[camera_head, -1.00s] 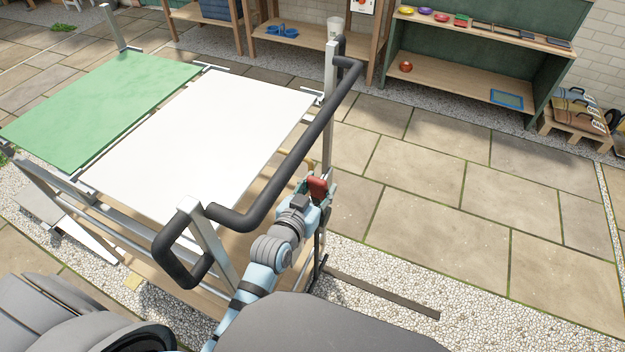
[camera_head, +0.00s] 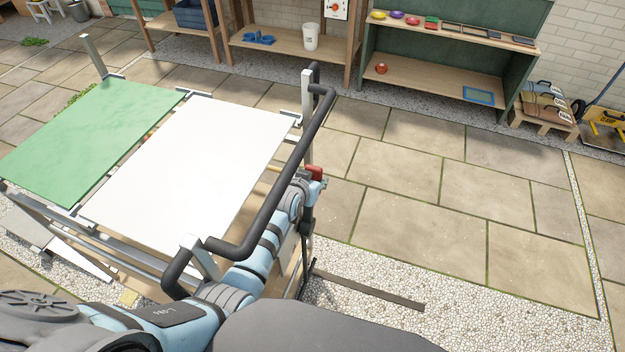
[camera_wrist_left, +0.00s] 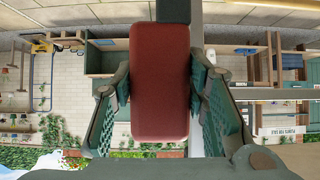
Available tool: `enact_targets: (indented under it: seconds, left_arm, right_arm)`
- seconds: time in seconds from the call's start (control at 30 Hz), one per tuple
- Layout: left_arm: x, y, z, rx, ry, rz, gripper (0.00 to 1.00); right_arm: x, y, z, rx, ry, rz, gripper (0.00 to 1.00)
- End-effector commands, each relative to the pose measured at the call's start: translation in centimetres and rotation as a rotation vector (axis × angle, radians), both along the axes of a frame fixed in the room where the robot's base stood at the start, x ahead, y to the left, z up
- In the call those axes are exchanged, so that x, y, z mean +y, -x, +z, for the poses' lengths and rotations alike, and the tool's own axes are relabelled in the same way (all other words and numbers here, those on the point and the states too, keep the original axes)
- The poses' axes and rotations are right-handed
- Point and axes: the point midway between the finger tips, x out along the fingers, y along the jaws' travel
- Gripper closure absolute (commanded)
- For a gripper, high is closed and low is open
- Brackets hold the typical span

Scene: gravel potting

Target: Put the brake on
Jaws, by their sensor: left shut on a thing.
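A red handle (camera_head: 315,172), likely the brake lever's grip, sits at the side of the trolley, just outside its black push bar (camera_head: 285,165). My left gripper (camera_head: 312,180) is shut on this handle. In the left wrist view the red handle (camera_wrist_left: 160,85) fills the middle, with a green finger on each side. The trolley carries a white panel (camera_head: 190,165) and a green panel (camera_head: 95,135). My left arm reaches under and past the push bar and hides part of the lever's mount. My right gripper does not show.
A metal post (camera_head: 307,95) stands at the trolley's corner close to my gripper. A flat dark strip (camera_head: 370,290) lies on the gravel at the right. Open paving (camera_head: 460,190) lies beyond. A green shelf unit (camera_head: 440,80) stands at the back.

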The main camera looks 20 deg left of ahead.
Motion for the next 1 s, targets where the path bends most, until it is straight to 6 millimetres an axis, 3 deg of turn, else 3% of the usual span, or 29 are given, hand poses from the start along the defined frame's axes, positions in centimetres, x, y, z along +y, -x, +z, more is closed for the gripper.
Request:
enact_targets:
  seconds: [0.1, 0.13, 0.23, 0.6, 1.0]
  left_arm:
    - [0.0, 0.1, -0.1, 0.001, 0.001, 0.000, 1.00]
    - [0.0, 0.1, -0.1, 0.001, 0.001, 0.000, 0.56]
    - [0.0, 0.1, -0.1, 0.001, 0.001, 0.000, 0.40]
    - [0.0, 0.4, 0.2, -0.001, 0.001, 0.001, 0.38]
    - [0.3, 5.8, 4.0, 0.000, 0.001, 0.000, 0.38]
  right_arm:
    - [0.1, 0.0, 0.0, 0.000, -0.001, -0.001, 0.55]
    - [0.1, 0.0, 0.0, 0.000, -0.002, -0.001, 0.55]
    - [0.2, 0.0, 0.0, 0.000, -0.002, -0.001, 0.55]
    - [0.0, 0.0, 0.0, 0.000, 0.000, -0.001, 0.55]
    - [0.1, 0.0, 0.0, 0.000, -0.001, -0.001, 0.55]
